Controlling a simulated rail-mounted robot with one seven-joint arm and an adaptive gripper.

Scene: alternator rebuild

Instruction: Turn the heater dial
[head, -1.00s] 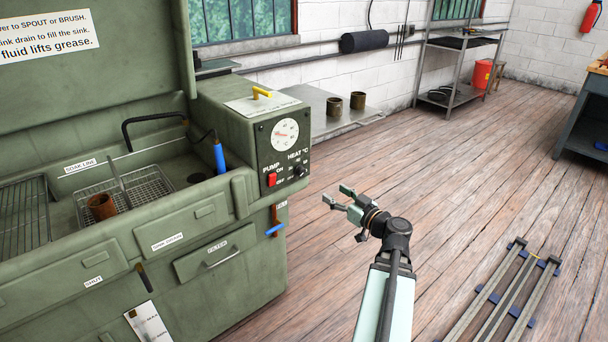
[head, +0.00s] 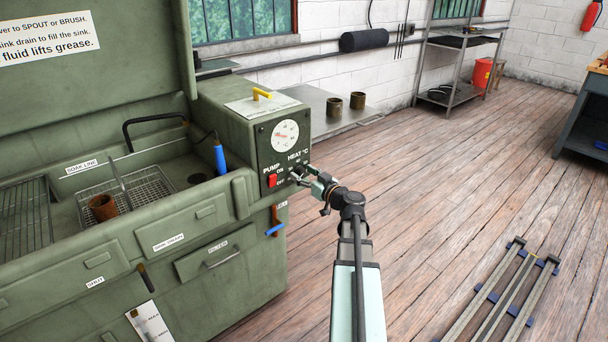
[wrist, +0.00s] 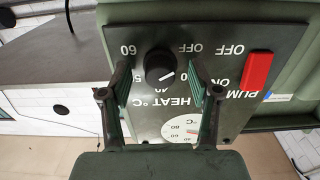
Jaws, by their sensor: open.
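The heater dial (wrist: 160,67) is a round black knob with a white pointer line on the dark HEAT °C panel, seen upside down in the wrist view. In the head view my gripper (head: 304,178) is at the lower right of the control panel (head: 268,152) and largely hides the dial. I cannot tell how far the fingertips are from the panel face.
A red pump switch (wrist: 257,70) sits beside the dial, and a round temperature gauge (head: 285,135) is above it. The green parts washer (head: 222,250) fills the left. A metal bench (head: 318,108) with two brown cylinders stands behind.

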